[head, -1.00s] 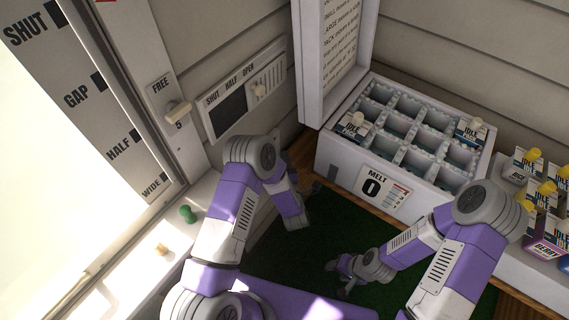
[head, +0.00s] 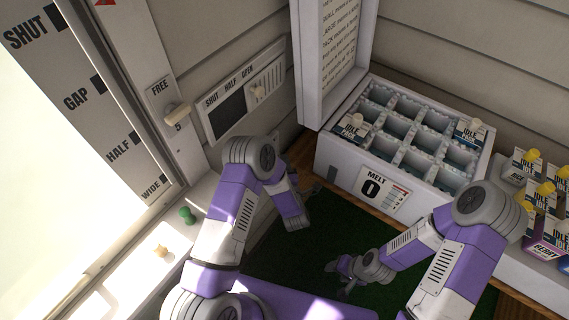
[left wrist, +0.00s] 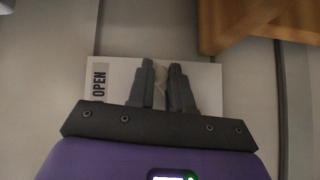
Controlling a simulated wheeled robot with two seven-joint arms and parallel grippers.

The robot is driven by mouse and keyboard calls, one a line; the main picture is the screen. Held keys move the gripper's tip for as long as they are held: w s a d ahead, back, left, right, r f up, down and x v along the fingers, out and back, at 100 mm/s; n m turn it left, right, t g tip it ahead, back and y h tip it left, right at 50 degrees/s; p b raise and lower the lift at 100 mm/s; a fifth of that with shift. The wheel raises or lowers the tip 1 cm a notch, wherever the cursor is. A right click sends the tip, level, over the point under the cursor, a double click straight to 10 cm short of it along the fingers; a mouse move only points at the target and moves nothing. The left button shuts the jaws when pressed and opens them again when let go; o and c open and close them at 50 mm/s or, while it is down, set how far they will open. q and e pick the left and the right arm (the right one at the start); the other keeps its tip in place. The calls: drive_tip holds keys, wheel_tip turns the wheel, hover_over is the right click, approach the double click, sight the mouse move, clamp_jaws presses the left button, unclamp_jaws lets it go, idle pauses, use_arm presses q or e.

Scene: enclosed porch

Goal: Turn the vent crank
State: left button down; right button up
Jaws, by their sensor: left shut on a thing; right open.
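In the left wrist view, my left gripper (left wrist: 161,72) is shut on a small pale piece (left wrist: 160,82), which looks like the crank's grip. It is in front of a white plate (left wrist: 120,70) with a sideways OPEN label (left wrist: 98,82). The fingers hide most of the piece. In the head view, my left forearm drops near the wall corner, and I cannot clearly make out its fingers or the crank there. My right gripper (head: 337,280) is open and empty over the green floor.
A white cooler (head: 335,165) with an open lid and a MELT dial stands on a wooden bench at the back. Cartons (head: 540,190) crowd the right. A window with a FREE lever (head: 178,113) and sill pegs (head: 187,214) is at left.

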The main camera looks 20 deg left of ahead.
use_arm(q)
drive_tip(key=m+g+p, duration=0.2)
drive_tip(key=shift+w+a+f+g+p, duration=0.1)
drive_tip(key=shift+w+a+g+p, duration=0.05)
drive_tip(key=shift+w+g+p, duration=0.25)
drive_tip(key=shift+w+f+m+g+p, duration=0.1)
drive_tip(key=shift+f+m+g+p, duration=0.2)
drive_tip(key=shift+m+g+p, duration=0.55)
drive_tip(key=shift+f+m+g+p, duration=0.2)
drive_tip(key=shift+m+g+p, duration=0.1)
drive_tip(key=shift+g, duration=0.25)
drive_tip(key=c, duration=1.1)
unclamp_jaws()
drive_tip(key=shift+o, duration=0.3)
drive_tip(key=shift+f, duration=0.15)
